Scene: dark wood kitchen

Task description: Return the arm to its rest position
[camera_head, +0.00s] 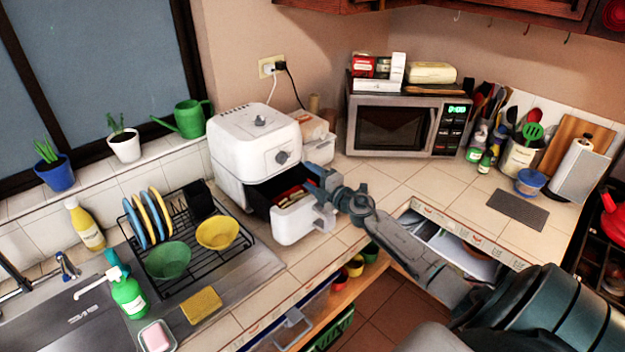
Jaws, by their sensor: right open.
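My right arm comes in from the lower right, and my right gripper (322,186) is at the front of the white air fryer (246,150). The gripper is open. It sits over the right side of the pulled-out drawer (296,228), close to the drawer's handle; I cannot tell whether it touches. The drawer is dark inside and holds some reddish and pale items (291,196) that are partly hidden by the gripper. My left gripper does not show.
A dish rack (190,255) with plates and bowls stands by the sink to the left. A microwave (392,126) stands behind on the right. An open counter drawer (450,246) lies beneath my right arm. The tiled counter between air fryer and microwave is partly free.

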